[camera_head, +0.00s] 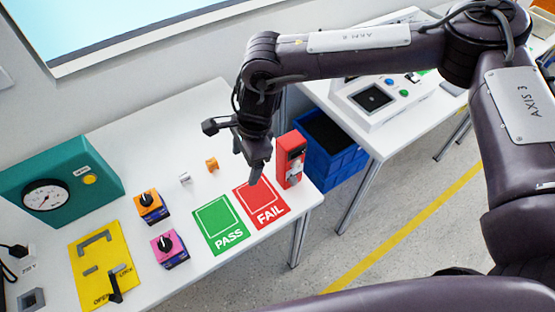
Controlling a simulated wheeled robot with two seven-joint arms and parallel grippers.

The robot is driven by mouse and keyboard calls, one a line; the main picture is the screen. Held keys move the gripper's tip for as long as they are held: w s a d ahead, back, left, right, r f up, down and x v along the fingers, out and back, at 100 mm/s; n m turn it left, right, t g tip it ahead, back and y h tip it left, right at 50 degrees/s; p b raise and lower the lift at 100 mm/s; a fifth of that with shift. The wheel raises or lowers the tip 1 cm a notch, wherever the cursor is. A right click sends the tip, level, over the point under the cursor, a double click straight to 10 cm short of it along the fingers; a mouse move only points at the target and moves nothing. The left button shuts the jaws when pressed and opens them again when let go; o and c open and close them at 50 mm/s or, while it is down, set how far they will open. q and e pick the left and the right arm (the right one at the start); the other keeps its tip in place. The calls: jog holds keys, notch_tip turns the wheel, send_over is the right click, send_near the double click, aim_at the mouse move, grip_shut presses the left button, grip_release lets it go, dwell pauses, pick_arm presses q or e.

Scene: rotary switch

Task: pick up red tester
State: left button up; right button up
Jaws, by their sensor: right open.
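A red tester (291,160) stands upright near the right end of the white table, just right of the red FAIL mat. My right gripper (257,172) is open and points down above the FAIL mat (267,211), a little left of the tester and apart from it in the picture. The gripper seems empty, though its fingers overlap in this view. My left gripper is not in view.
The green PASS mat (221,226), an orange switch box (152,211) and a pink switch box (169,252) lie to the left. A small orange knob (211,164) and a white knob (185,177) sit behind. A blue crate (344,168) stands beyond the table's right end.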

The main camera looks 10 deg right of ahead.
aim_at(292, 140)
jog(key=w+d+r+h, duration=0.1)
jog(key=d+r, duration=0.1)
jog(key=d, duration=0.2)
jog(key=w+d+r, duration=0.1)
jog(key=d+r, duration=0.1)
jog(key=d, duration=0.2)
jog(key=w+d+r+n+h, duration=0.1)
jog(key=w+d+r, duration=0.1)
jog(key=d, duration=0.1)
jog(key=shift+d+h, duration=0.3)
jog(key=shift+d, duration=0.1)
jog(key=shift+d+f, duration=0.1)
notch_tip(292, 140, down, 6)
jog(key=p, duration=0.3)
jog(key=shift+s+f+p, duration=0.15)
jog(key=shift+f+p, duration=0.05)
jog(key=shift+p, duration=0.1)
jog(key=shift+f, duration=0.5)
grip_shut()
jog(key=shift+r, duration=0.1)
